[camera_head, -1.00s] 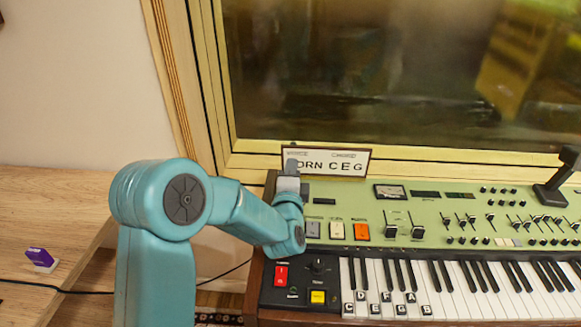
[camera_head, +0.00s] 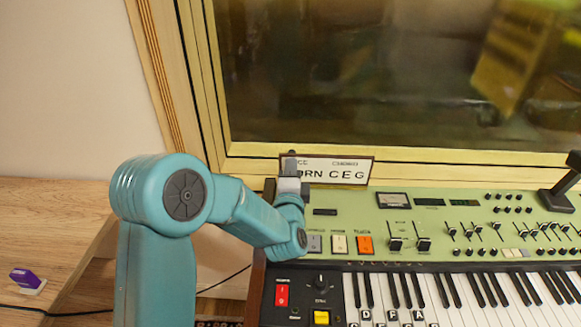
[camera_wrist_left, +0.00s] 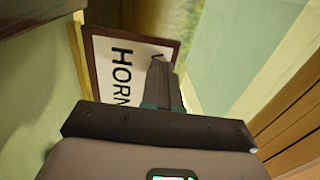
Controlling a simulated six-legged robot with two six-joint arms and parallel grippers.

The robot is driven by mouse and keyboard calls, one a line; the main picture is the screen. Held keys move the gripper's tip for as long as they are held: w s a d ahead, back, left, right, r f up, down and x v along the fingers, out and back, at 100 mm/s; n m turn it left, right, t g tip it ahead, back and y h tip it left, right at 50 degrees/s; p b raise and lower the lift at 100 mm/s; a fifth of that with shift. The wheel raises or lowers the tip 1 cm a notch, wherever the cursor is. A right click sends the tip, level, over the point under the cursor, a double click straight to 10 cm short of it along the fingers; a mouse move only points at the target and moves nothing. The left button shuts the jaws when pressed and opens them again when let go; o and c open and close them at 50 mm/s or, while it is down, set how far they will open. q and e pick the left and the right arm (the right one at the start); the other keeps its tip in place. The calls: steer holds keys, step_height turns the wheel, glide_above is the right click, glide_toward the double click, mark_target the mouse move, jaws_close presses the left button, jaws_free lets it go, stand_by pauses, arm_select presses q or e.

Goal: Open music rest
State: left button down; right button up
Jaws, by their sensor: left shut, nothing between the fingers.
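The keyboard (camera_head: 450,215) has a green control panel and stands below the window. A framed white board (camera_head: 345,172) with HORN C E G on it stands upright along its back edge. This may be the music rest; I cannot tell for sure. My left gripper (camera_head: 291,162) is shut and empty, in front of the board's left end, and hides part of its lettering. In the left wrist view the closed fingers (camera_wrist_left: 162,82) overlap the lower right part of the board (camera_wrist_left: 118,68). I cannot tell whether they touch it. My right gripper is not in view.
A black bracket-like piece (camera_head: 562,190) rises at the keyboard's right. The window frame (camera_head: 430,162) runs close behind the board. A wooden desk (camera_head: 60,215) on the left carries a small purple-and-white item (camera_head: 27,280).

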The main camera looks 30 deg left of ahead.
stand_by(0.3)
arm_select(q)
steer(key=shift+w+a+r+g+h+p, duration=0.15)
steer(key=shift+w+a+r+g+p, duration=0.15)
steer(key=shift+w+p, duration=0.25)
steer(key=shift+w+a+r+g+h+p, duration=0.1)
steer(key=shift+w+a+g+h+p, duration=0.1)
steer(key=shift+w+a+p, duration=0.25)
steer(key=shift+d, duration=0.15)
